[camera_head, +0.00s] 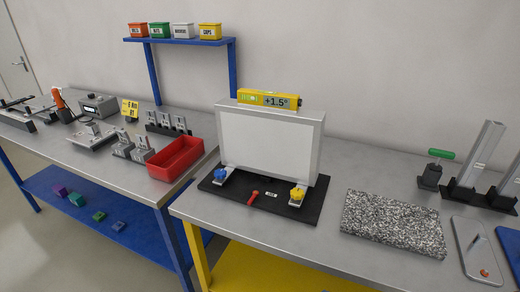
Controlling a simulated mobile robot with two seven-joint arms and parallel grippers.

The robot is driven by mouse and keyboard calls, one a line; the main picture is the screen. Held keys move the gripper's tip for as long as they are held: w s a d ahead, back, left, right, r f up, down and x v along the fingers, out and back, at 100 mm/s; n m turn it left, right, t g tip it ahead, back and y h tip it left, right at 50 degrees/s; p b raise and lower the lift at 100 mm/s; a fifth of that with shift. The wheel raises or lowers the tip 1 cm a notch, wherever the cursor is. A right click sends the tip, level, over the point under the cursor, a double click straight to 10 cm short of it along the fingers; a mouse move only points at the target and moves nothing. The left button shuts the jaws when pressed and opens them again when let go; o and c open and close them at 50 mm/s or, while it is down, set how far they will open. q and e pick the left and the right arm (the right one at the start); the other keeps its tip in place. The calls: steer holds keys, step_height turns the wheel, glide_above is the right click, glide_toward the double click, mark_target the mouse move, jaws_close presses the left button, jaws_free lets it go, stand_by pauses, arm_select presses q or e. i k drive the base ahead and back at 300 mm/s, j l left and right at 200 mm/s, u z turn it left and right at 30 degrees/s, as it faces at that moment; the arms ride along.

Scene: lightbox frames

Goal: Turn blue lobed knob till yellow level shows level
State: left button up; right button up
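The blue lobed knob (221,174) sits at the front left of a black base plate (262,209), below a white upright panel (268,145). A yellow level (268,99) lies along the panel's top edge. Its display reads +1.5°, and a green vial shows at its left part. A yellow lobed knob (297,193) sits at the plate's front right. A small red-handled part (254,196) lies on the plate between the knobs. Neither of my grippers is in this view.
A red bin (176,159) stands left of the panel on the neighbouring bench. A speckled granite slab (394,224) lies to the right, with a metal tray (477,252) beside it. A blue shelf (180,40) with several small bins is behind. Bare bench lies in front of the black plate.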

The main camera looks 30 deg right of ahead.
mark_target(219, 174)
steer(key=i+j, duration=0.65)
steer(key=j, duration=0.2)
